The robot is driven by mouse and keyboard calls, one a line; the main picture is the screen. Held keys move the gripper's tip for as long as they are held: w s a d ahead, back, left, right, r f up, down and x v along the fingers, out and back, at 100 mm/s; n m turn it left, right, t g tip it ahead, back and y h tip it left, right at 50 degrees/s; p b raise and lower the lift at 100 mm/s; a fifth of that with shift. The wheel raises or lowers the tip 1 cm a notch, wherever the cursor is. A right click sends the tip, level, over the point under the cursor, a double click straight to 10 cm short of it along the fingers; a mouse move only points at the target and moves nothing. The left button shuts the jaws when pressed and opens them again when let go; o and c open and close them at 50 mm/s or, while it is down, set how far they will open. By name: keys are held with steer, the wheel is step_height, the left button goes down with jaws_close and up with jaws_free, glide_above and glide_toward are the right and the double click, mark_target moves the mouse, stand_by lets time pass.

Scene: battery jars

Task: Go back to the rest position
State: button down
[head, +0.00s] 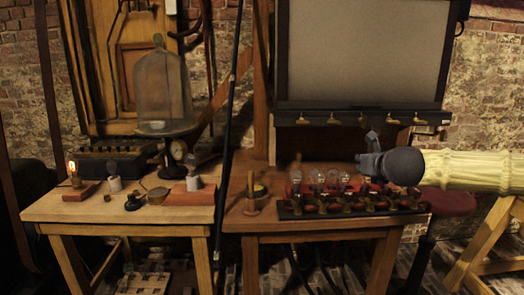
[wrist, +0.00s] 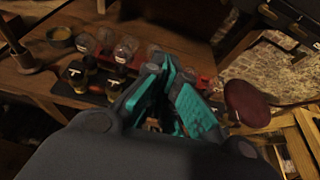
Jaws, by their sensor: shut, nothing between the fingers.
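My gripper (head: 369,152) is at the right in the head view, above the right end of a rack of jars and bulbs. My arm, in a pale yellow sleeve, reaches in from the right edge. In the wrist view my gripper (wrist: 168,90) shows its teal finger pads close together with nothing held. The dark rack (head: 290,213) holds several glass bulbs (head: 318,177) in a row on the right table. Several jars (wrist: 120,50) also show in the wrist view, left of the fingers. Part of the rack is hidden behind the gripper in the wrist view.
The left table (head: 75,208) bears a lit bulb (head: 72,168), a glass bell jar (head: 160,85) and small instruments. A wooden holder (head: 252,200) stands left of the rack. A red round stool (head: 445,202) is close below my arm. A grey board (head: 365,50) stands behind.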

steer(key=s+a+f+n+g+p, duration=0.15)
steer(key=a+f+n, duration=0.25)
steer(key=f, duration=0.4)
steer(key=s+a+f+n+g+y+p, duration=0.1)
steer(key=s+a+f+n, duration=0.3)
steer(key=f, duration=0.5)
steer(key=s+a+f+n+g+p, duration=0.1)
steer(key=a+f+n+g, duration=0.1)
steer(key=a+f+n, duration=0.45)
steer(key=s+f+n+g+p, duration=0.2)
steer(key=s+f+n, duration=0.1)
steer(key=s+f, duration=0.75)
steer(key=s+d+f+n+g+p, duration=0.25)
steer(key=s+f+n, duration=0.55)
steer(key=s+f, duration=0.5)
steer(key=s+d+f+n+g+p, duration=0.1)
steer(key=s+n, duration=0.3)
steer(key=s, duration=0.6)
steer(key=s+d+f+n+g+h+p, duration=0.1)
steer(key=s+d+n+g+p, duration=0.1)
steer(key=s, duration=0.8)
steer(key=d+n+g, duration=0.1)
steer(key=d+n, duration=0.1)
steer(key=n, duration=0.1)
steer(key=shift+s+d+g, duration=0.25)
steer(key=shift+s+g, duration=0.15)
